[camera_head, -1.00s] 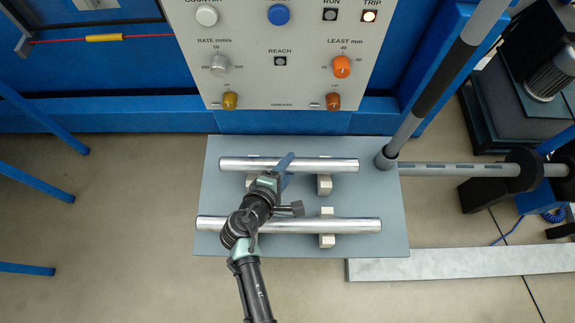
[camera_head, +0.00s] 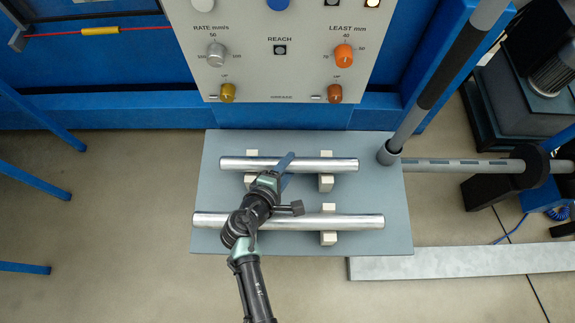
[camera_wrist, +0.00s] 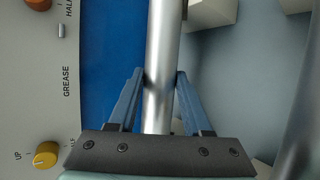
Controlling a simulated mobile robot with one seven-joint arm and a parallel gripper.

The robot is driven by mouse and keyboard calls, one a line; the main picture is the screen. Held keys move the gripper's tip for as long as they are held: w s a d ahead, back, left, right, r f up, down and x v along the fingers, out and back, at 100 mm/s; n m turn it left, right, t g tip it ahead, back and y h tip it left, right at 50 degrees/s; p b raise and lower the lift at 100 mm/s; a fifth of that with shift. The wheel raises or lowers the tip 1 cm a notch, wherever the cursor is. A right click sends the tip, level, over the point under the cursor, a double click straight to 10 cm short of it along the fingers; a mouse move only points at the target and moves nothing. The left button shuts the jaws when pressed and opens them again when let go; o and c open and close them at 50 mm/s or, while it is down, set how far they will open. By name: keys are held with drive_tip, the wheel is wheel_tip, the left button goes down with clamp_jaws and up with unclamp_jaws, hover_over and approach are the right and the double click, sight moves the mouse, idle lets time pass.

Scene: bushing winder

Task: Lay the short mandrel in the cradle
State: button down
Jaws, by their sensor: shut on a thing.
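The short mandrel (camera_head: 330,165), a bright metal rod, lies level across the back pair of cream cradle blocks (camera_head: 326,184) on a grey plate (camera_head: 385,200). Block ends show both behind and in front of it. I cannot tell whether it touches them. In the wrist view, the mandrel (camera_wrist: 160,70) runs between the two blue fingers (camera_wrist: 158,85). A longer rod (camera_head: 345,222) lies parallel in front, over another cream block (camera_head: 328,239); my arm hides part of it.
A control panel (camera_head: 280,75) with knobs stands right behind the plate. A grey upright post (camera_head: 410,125) and a horizontal bar (camera_head: 455,166) are close on the right. A pale flat strip (camera_head: 460,262) lies at the lower right.

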drive_tip(key=shift+w+f+b, duration=0.1)
drive_tip(key=shift+f+b, duration=0.15)
drive_tip(key=shift+b, duration=0.05)
drive_tip(key=shift+c, duration=1.4)
unclamp_jaws()
drive_tip(key=shift+f, duration=0.15)
drive_tip(key=p+v, duration=0.3)
drive_tip(key=v, duration=1)
